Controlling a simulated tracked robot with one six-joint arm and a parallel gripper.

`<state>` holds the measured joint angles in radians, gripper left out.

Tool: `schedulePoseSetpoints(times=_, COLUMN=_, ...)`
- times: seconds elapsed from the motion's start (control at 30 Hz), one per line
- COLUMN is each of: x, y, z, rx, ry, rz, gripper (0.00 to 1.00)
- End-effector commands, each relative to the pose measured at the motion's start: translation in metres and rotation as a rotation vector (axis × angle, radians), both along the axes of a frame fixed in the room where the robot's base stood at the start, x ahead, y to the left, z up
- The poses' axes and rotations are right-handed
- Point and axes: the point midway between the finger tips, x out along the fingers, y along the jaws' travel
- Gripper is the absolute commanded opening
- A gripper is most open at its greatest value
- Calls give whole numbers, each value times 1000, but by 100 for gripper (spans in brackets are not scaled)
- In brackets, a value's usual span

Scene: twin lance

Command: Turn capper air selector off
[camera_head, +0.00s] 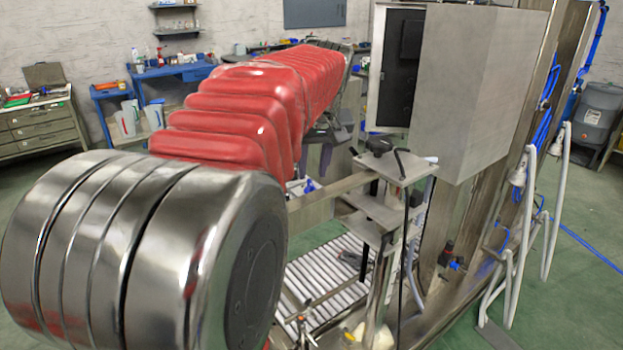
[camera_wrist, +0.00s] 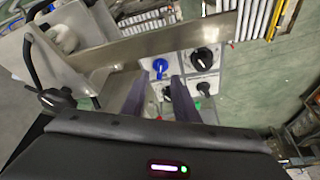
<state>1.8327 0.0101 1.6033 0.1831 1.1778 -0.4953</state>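In the wrist view a light control panel (camera_wrist: 222,78) carries several rotary selectors. A blue knob (camera_wrist: 160,66) sits at its upper left, and a large black knob (camera_wrist: 204,59) is to the right of it. Smaller dark knobs (camera_wrist: 197,90) are in the row below. The labels are too small to read, so I cannot tell which one is the capper air selector. My gripper (camera_wrist: 162,82) is open, with its two purple-grey fingers apart over the panel. The blue knob shows beyond the gap between them, with no visible contact. In the head view my red arm hides the panel.
A metal bar (camera_wrist: 150,45) crosses just beyond the panel in the wrist view. A black lever handle (camera_wrist: 45,90) is at the left. In the head view a steel cabinet (camera_head: 465,95) and a small bracketed stand (camera_head: 395,170) are right of my arm.

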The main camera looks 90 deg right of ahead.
Motion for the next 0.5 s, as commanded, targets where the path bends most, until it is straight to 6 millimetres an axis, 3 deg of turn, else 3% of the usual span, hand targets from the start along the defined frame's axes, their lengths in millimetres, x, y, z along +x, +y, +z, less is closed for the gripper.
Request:
schedulePoseSetpoints(times=0.2, x=2, y=-11, z=-29, rx=2, ry=-1, rz=-1, gripper=27)
schedulePoseSetpoints(times=0.5, x=3, y=-16, z=-40, rx=0, ry=0, rz=-1, gripper=27)
